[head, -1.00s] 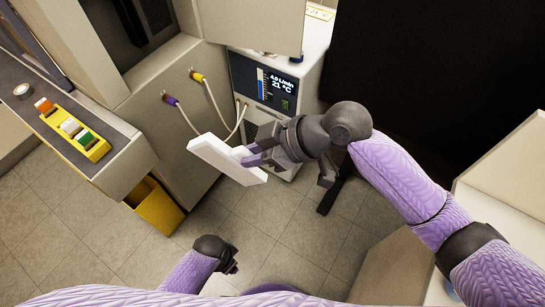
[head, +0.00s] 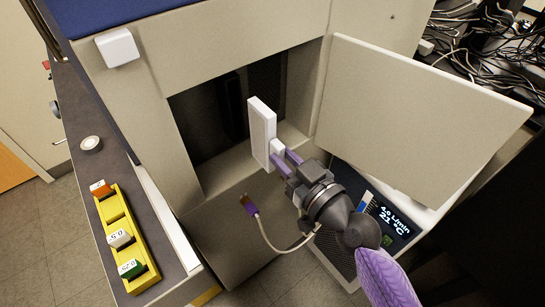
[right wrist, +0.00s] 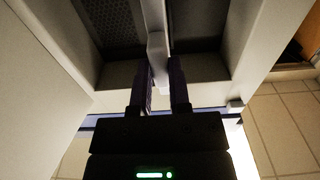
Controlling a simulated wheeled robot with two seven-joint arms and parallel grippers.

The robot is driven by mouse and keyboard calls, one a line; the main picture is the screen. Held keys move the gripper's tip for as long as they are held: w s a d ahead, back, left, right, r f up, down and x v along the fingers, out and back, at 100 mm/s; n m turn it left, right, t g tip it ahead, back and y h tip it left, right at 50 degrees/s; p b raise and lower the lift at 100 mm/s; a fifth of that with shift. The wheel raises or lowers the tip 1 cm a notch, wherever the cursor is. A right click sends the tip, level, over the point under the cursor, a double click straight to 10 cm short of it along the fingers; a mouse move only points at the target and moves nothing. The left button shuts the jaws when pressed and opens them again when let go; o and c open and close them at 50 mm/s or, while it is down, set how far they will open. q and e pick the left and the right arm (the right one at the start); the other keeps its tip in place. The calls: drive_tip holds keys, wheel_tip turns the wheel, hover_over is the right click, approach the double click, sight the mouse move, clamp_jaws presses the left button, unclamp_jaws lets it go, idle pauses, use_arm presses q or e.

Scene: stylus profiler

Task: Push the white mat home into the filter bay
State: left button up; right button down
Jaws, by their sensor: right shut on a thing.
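The white mat (head: 260,128) is a thin white slab standing on edge with a small tab on its near side. My right gripper (head: 279,158) is shut on that tab, reaching in from the lower right. The filter bay (head: 210,125) is the dark square opening in the beige cabinet, with a dark grille inside. The mat appears in front of the right part of the opening; its exact depth is hard to tell. In the right wrist view the mat (right wrist: 157,45) shows edge-on between my fingers, with perforated dark panel behind it. My left gripper is out of view.
The beige door (head: 415,110) hangs open right of the bay, close to my right arm. A hose with a purple connector (head: 248,204) is below. A yellow rack (head: 127,240) with several coloured blocks sits on the left ledge. Cables (head: 470,45) lie at upper right.

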sight(252, 128)
drive_tip(key=shift+s, duration=0.2)
drive_tip(key=shift+x, duration=2.5)
drive_tip(key=shift+w, duration=0.1)
drive_tip(key=shift+w+a, duration=0.1)
drive_tip(key=shift+w, duration=0.05)
drive_tip(key=shift+b+x, duration=0.85)
drive_tip(key=shift+x, duration=1.35)
drive_tip(key=shift+w+a, duration=0.1)
drive_tip(key=shift+w, duration=0.05)
drive_tip(key=c, duration=0.5)
unclamp_jaws()
